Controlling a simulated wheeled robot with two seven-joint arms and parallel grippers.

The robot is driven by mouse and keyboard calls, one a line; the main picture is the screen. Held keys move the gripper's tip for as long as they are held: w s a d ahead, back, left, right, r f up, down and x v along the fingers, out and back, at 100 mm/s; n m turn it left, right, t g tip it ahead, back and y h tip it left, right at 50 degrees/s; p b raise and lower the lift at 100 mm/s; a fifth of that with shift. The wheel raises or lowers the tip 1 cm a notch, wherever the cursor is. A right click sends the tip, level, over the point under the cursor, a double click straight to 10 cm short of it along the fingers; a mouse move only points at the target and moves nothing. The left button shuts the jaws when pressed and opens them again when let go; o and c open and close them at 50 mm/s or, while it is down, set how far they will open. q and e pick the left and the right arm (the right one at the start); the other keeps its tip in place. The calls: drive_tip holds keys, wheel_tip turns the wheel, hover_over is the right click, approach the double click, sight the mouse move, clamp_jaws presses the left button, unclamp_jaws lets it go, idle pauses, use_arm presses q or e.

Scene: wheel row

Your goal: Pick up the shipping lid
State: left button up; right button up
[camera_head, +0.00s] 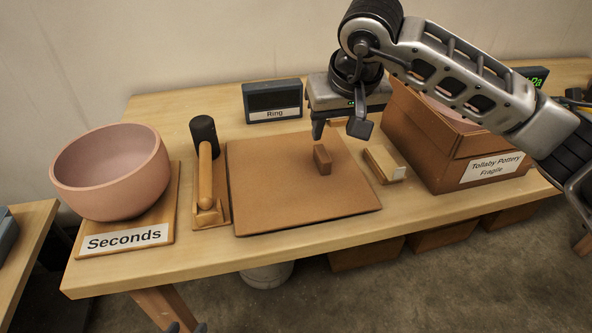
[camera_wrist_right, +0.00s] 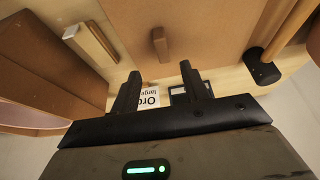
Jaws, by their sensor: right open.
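The shipping lid is a flat, brown square panel (camera_head: 280,195) lying on the wooden table, with a small upright block handle (camera_head: 322,159) on it. In the right wrist view the lid (camera_wrist_right: 200,40) fills the upper middle, and its handle (camera_wrist_right: 160,45) lies ahead of the fingers, between their lines. My right gripper (camera_head: 342,130) is open and empty, above the lid's back edge, apart from the handle; its two spread fingers also show in the right wrist view (camera_wrist_right: 159,82).
An open carton (camera_head: 435,150) labelled "Tollaby Pottery Fragile" stands right of the lid, with a small wooden block (camera_head: 382,165) between. A mallet (camera_head: 206,175) lies left. A pink bowl (camera_head: 110,170) sits on the "Seconds" board. A "Ring" display (camera_head: 272,99) stands behind.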

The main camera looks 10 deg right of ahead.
sight(323, 153)
drive_tip(key=x, duration=1)
drive_tip(key=shift+w+a+f, duration=0.2)
drive_tip(key=shift+w+f, duration=0.05)
drive_tip(key=shift+w, duration=0.1)
clamp_jaws()
